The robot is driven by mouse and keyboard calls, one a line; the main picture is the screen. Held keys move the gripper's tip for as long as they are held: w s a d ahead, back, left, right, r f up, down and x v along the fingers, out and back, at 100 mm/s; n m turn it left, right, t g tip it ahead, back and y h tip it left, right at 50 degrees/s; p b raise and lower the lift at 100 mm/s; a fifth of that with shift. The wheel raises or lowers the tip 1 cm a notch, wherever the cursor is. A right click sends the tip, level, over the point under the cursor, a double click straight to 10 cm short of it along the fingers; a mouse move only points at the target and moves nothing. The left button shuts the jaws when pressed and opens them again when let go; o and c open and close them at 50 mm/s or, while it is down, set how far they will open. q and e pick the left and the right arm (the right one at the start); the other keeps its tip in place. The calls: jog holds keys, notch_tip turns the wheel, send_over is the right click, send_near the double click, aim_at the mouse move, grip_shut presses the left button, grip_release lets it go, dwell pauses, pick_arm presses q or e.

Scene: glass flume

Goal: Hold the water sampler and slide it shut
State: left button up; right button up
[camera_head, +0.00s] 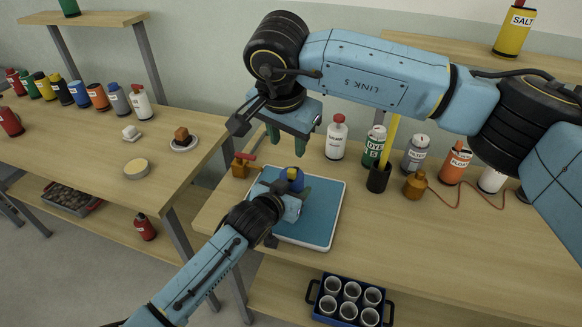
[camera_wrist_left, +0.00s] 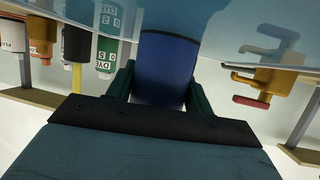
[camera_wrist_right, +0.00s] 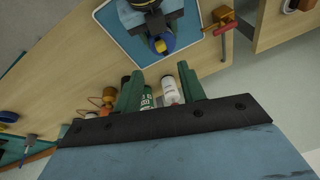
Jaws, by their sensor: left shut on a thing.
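The water sampler (camera_head: 295,180), a small blue cylinder with a yellow piece on top, stands over the blue-topped tray (camera_head: 322,215). My left gripper (camera_head: 287,190) is shut on it. In the left wrist view the blue body (camera_wrist_left: 163,70) sits between the green fingers (camera_wrist_left: 160,92). My right gripper (camera_head: 287,142) hangs above and behind the sampler, apart from it. In the right wrist view its green fingers (camera_wrist_right: 160,85) stand wide apart with nothing between them, and the sampler (camera_wrist_right: 162,42) shows beyond the tips. The sampler's lower part is hidden in the head view.
The front right tabletop (camera_head: 450,235) is clear.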

aim_at(292, 170)
jog(key=w+f+n, duration=0.1)
jog(key=f, duration=0.2)
jog(key=w+f+n, duration=0.1)
jog(key=f, duration=0.3)
jog(key=w+f, duration=0.1)
jog(key=f, duration=0.2)
jog(key=shift+w+d+f+n+t+h, duration=0.35)
jog(key=shift+w+n+t+h, duration=0.05)
grip_shut()
